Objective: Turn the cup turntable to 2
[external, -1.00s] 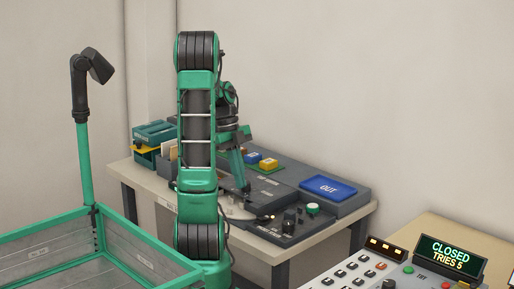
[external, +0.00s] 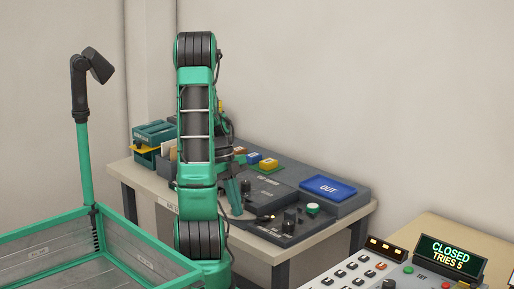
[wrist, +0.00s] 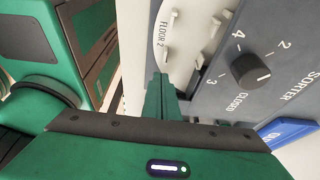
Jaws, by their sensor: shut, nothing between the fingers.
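The turntable is a pale disc with short upright pegs and the label "FLOOR 2"; in the wrist view part of this turntable (wrist: 172,62) shows at top centre. The rest of it is cut off or hidden. My gripper (wrist: 160,80) is shut and empty, its fingertips pointing at the disc's near edge; I cannot tell whether they touch it. In the external view my gripper (external: 237,211) is low over the grey desk console, partly behind my arm. The turntable there is mostly hidden by the arm and gripper.
Beside the turntable is a black sorter knob (wrist: 251,70) with marks 2, 4, 3 and CLOSED. A display (external: 450,257) reads "CLOSED TRIES 5".

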